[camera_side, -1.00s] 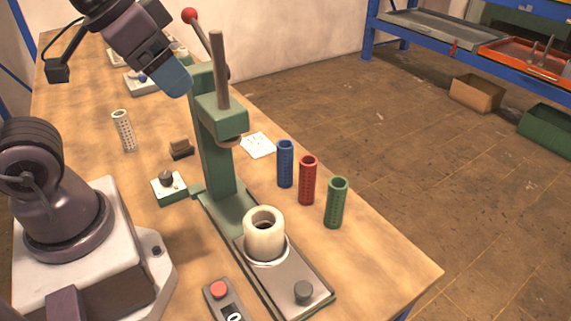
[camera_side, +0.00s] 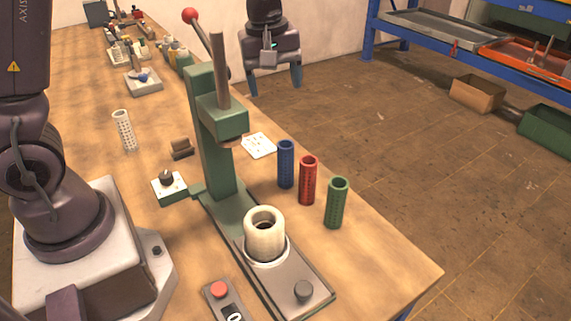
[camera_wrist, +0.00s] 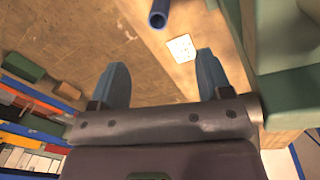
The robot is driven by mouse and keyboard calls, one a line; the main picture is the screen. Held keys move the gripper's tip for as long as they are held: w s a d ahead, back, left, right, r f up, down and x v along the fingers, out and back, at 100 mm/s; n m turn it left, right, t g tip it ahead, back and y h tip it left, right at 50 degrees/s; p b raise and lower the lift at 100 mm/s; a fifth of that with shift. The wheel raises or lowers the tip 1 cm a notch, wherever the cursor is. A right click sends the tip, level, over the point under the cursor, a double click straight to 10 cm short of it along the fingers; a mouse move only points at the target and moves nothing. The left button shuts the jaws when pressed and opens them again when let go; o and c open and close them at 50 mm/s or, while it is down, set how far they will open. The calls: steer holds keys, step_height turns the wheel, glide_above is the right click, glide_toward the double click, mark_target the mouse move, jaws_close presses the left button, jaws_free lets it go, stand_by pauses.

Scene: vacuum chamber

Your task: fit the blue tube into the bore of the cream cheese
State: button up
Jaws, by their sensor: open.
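The blue tube (camera_side: 286,164) stands upright on the table, beyond the red and green tubes in the side view. The wrist view shows a blue tube end (camera_wrist: 158,18) at the top edge, beyond my fingertips. The cream cheese (camera_side: 264,236) is a pale cylinder with a round bore open upward; it sits on the base of the green press. My gripper (camera_side: 273,86) is open and empty, pointing down, above and behind the blue tube in the side view. In the wrist view its two blue fingers (camera_wrist: 160,72) are spread apart with nothing between them.
The red tube (camera_side: 307,180) and green tube (camera_side: 337,203) stand close to the blue tube. The green press (camera_side: 215,135) with its red-knobbed lever rises left of them. A white card (camera_side: 258,146) lies behind the blue tube. A white perforated tube (camera_side: 124,130) stands farther left.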

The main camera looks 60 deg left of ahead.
mark_target(286, 153)
steer(key=shift+w+a+f+n+g, duration=0.2)
steer(key=shift+w+a+f+n, duration=0.35)
steer(key=shift+f, duration=2.75)
steer(key=shift+w+a+f+n+g, duration=0.2)
steer(key=shift+w+f+n, duration=0.6)
steer(key=shift+f, duration=2.55)
steer(key=shift+w+a+f+n+g, duration=0.2)
steer(key=shift+w+a+f+n, duration=0.35)
steer(key=shift+f, duration=2.75)
steer(key=shift+w+d, duration=0.1)
steer(key=shift+d, duration=0.05)
steer(key=shift+c, duration=0.3)
steer(key=c, duration=0.9)
